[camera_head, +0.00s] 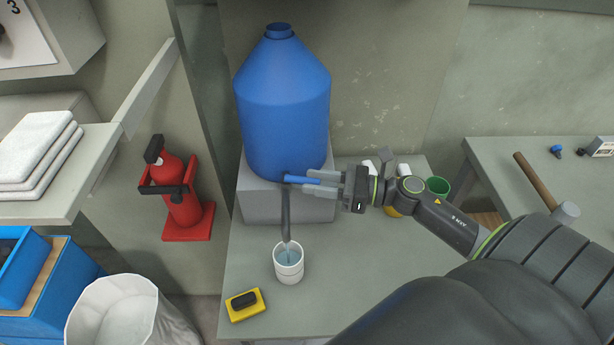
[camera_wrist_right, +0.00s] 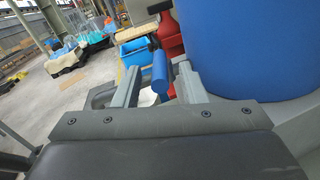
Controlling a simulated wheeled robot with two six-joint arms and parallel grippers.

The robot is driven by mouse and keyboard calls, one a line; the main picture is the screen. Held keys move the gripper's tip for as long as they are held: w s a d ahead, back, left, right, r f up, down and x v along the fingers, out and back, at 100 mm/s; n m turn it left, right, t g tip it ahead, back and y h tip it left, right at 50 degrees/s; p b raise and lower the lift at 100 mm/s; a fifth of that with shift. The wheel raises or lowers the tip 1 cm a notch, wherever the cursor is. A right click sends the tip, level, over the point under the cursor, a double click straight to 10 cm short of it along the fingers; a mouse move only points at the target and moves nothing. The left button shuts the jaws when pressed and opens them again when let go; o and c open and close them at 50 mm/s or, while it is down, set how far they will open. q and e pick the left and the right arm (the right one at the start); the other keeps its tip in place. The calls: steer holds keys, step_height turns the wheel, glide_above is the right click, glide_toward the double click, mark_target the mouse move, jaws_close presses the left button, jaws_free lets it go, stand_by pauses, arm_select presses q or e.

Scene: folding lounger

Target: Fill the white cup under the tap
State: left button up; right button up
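The white cup (camera_head: 289,268) stands upright on the grey table, under the end of the grey tap spout (camera_head: 285,212). A thin stream seems to run from the spout into the cup, and bluish water shows inside. The tap's blue handle (camera_head: 299,180) points right, in front of the blue tank (camera_head: 283,110). My right gripper (camera_head: 312,181) is open with its fingers on either side of the handle's end. In the right wrist view the handle (camera_wrist_right: 160,73) lies between the fingertips, with gaps on both sides. My left gripper is not in view.
A yellow sponge (camera_head: 245,305) with a dark top lies in front of the cup. A green cup (camera_head: 437,187) and other items stand behind my right arm. A red fire extinguisher (camera_head: 178,195) and a white bin (camera_head: 128,312) are left of the table.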

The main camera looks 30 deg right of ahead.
mark_target(302, 181)
steer(key=shift+p+x, duration=0.35)
steer(key=shift+x, duration=0.9)
jaws_close()
